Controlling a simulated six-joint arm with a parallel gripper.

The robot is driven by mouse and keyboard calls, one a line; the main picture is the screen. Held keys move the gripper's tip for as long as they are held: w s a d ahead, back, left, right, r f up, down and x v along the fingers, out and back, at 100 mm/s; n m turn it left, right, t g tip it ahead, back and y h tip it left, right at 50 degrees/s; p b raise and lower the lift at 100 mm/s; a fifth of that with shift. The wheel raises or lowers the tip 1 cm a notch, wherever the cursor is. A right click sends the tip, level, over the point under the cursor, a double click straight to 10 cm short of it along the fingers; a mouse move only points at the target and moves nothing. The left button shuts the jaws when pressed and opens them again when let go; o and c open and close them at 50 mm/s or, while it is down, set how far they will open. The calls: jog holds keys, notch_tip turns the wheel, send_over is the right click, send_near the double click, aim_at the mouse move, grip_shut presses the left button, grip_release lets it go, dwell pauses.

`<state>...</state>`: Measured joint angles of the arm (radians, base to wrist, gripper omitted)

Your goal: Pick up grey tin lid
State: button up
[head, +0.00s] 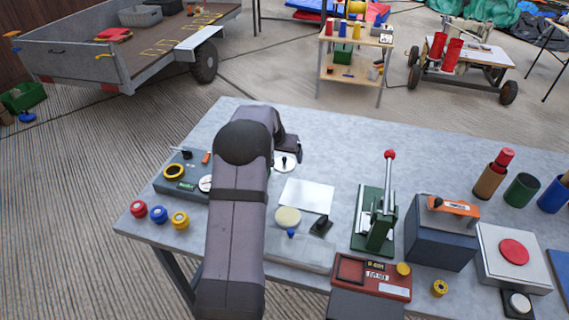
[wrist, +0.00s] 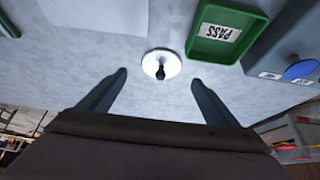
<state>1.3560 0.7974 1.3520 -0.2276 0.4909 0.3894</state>
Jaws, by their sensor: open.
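A pale grey round lid with a dark knob, which looks like the grey tin lid (head: 279,167), lies flat on the grey table just in front of my gripper (head: 291,146). In the wrist view the lid (wrist: 149,66) lies between and slightly beyond the fingertips of my gripper (wrist: 159,78). The two fingers are apart, with nothing held between them. In the head view my arm covers part of the table left of the lid, and the fingertips are hard to make out.
A green tray marked PASS (wrist: 206,52) lies right of the lid in the wrist view. A white plate (head: 306,195) and a cream disc (head: 288,217) lie nearer the front. A green press (head: 375,222) with a red-topped lever stands to the right. The table's far middle is clear.

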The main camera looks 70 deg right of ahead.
aim_at(284, 160)
jog(key=shift+p+x, duration=0.85)
jog(key=shift+x, duration=1.7)
jog(key=c, duration=1.1)
